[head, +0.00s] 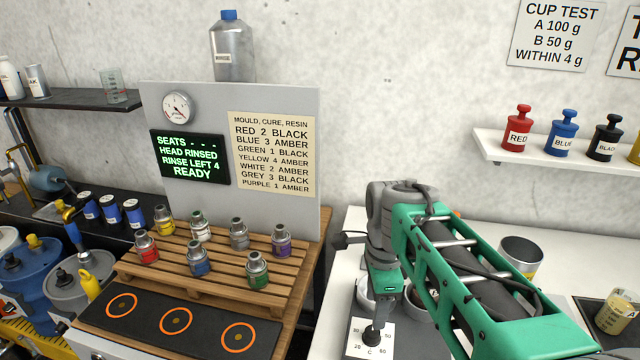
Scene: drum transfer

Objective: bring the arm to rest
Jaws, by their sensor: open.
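My arm (465,270) reaches in from the lower right, with its green cage-like link over the white worktop (345,255). Its grey wrist (385,225) bends downward, with a small black part sticking out to the left. My gripper (382,300) points down at the green end piece, above a dial card with a black knob (373,334). It is open, and I see nothing held in it. The fingertips are small and partly lost against the dark things below. Bowls (363,293) beside it are partly hidden by the arm.
A wooden pallet (190,285) at left carries several small drums. A black mat (180,325) with orange rings lies in front. A sign panel (275,105) stands behind. A can (521,255) and an amber cup (615,315) are to the right. A wall shelf (560,160) holds coloured bottles.

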